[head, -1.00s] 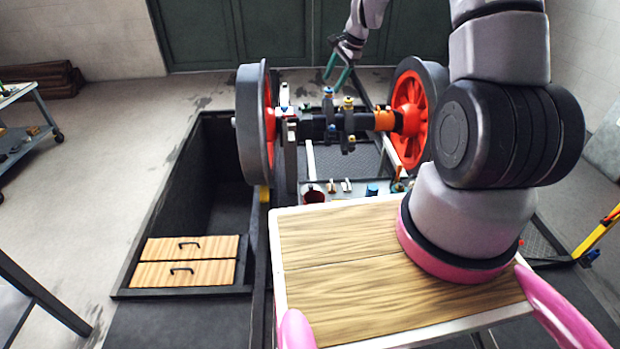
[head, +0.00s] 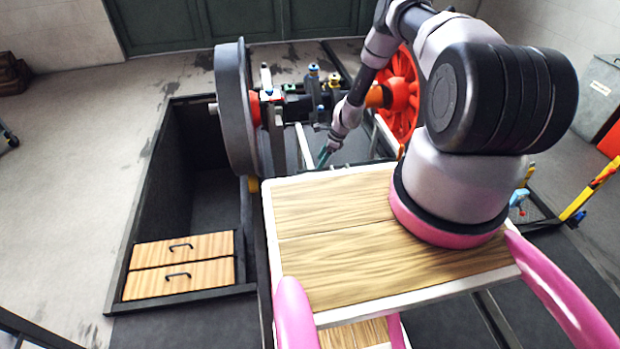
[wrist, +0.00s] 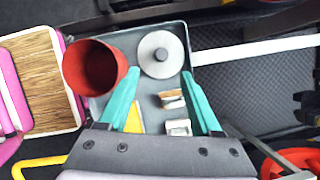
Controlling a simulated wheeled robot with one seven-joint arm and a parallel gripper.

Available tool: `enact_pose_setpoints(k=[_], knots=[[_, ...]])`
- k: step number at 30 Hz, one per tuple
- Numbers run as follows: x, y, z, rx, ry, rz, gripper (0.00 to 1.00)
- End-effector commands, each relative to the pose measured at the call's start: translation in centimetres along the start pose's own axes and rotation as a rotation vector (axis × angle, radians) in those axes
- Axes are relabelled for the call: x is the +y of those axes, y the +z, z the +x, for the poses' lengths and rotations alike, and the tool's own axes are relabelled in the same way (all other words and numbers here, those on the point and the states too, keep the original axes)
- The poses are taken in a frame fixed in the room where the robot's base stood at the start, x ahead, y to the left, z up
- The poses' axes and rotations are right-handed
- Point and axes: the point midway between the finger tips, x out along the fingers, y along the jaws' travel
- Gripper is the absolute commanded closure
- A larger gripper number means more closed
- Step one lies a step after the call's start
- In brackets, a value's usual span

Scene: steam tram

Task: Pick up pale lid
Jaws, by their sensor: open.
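The pale lid (wrist: 161,54) is a round, light grey disc with a darker knob in its middle. In the wrist view it lies in the upper part of a grey tray (wrist: 205,26). My gripper (wrist: 160,74) is open, with its two teal fingers pointing toward the lid, one to either side below it. Nothing is between the fingertips. In the head view my gripper (head: 325,156) is low behind the wood-topped platform, and the lid is not visible there.
A red cup (wrist: 92,66) stands in the tray just left of the lid. Small blocks (wrist: 175,99) and a yellow piece (wrist: 134,118) lie below the lid. In the head view a wheelset (head: 240,110) stands beyond the wooden platform (head: 340,240).

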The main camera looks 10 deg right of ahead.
Motion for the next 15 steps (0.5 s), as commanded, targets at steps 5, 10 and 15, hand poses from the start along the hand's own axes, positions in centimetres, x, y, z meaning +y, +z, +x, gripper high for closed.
enact_pose_setpoints(k=[5, 10, 15], knots=[[0.1, 0.0, 2.9, 0.0, 0.001, -0.002, 0.35], [0.0, 0.1, 4.1, 0.0, 0.001, -0.003, 0.35], [-0.1, 0.1, 6.4, 0.001, 0.001, -0.005, 0.35]])
